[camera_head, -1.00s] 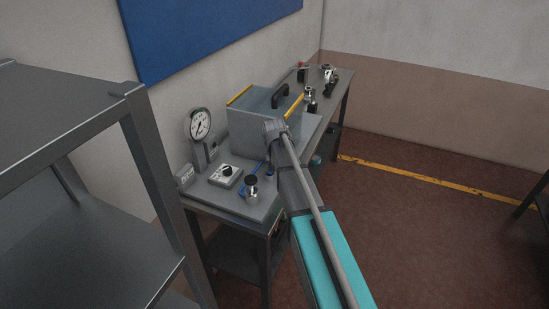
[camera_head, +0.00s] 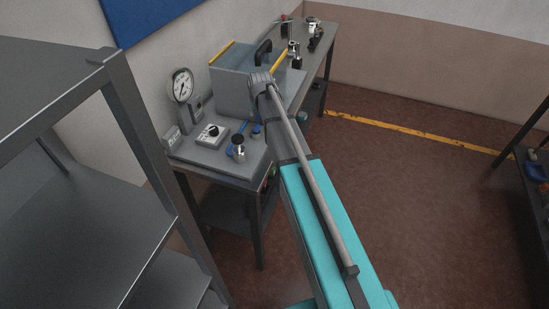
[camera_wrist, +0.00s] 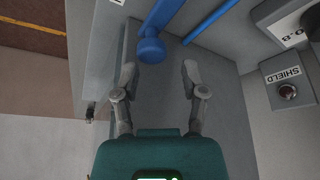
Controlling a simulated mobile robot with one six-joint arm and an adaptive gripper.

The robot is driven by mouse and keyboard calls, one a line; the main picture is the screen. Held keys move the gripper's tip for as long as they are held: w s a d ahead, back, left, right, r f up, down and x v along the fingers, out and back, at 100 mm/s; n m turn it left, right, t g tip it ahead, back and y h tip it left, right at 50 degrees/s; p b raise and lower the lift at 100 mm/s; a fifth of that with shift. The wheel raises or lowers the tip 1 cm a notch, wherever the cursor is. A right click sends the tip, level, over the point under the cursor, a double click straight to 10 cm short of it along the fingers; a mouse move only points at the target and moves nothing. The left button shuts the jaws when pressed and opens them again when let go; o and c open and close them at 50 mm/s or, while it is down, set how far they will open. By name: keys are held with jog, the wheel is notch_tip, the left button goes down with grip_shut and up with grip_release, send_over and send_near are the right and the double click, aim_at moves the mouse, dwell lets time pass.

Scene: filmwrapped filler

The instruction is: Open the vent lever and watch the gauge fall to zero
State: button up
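The blue vent lever (camera_wrist: 165,15), a bar with a round end, shows at the top of the wrist view. My gripper (camera_wrist: 158,73) is open and empty, its fingers to either side of and just short of the lever's round end. I see no contact. In the head view a small blue end (camera_head: 257,132), likely the lever's, shows beside my arm, which hides my gripper there. The round white pressure gauge (camera_head: 182,86) stands upright at the bench's left back; its dark needle is visible, but the reading is too small to tell.
A clear box (camera_head: 232,90) with yellow edges and a black handle stands behind my arm. A blue line (camera_wrist: 210,22) and a SHIELD button (camera_wrist: 287,91) lie right of the lever. Grey shelving (camera_head: 130,130) is at left.

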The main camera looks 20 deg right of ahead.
jog(key=shift+p+v, duration=5.05)
jog(key=shift+v, duration=0.8)
jog(key=s+a+f+g+b, duration=0.1)
jog(key=s+f+g+b, duration=0.1)
jog(key=s, duration=1)
jog(key=s+f+g+b, duration=0.2)
jog(key=s+f+b, duration=0.2)
jog(key=s, duration=0.8)
jog(key=shift+s+a+f+n+g, duration=0.3)
jog(key=shift+a+f, duration=0.1)
jog(key=shift+f, duration=0.4)
jog(key=shift+w, duration=0.1)
jog(key=shift+s, duration=0.25)
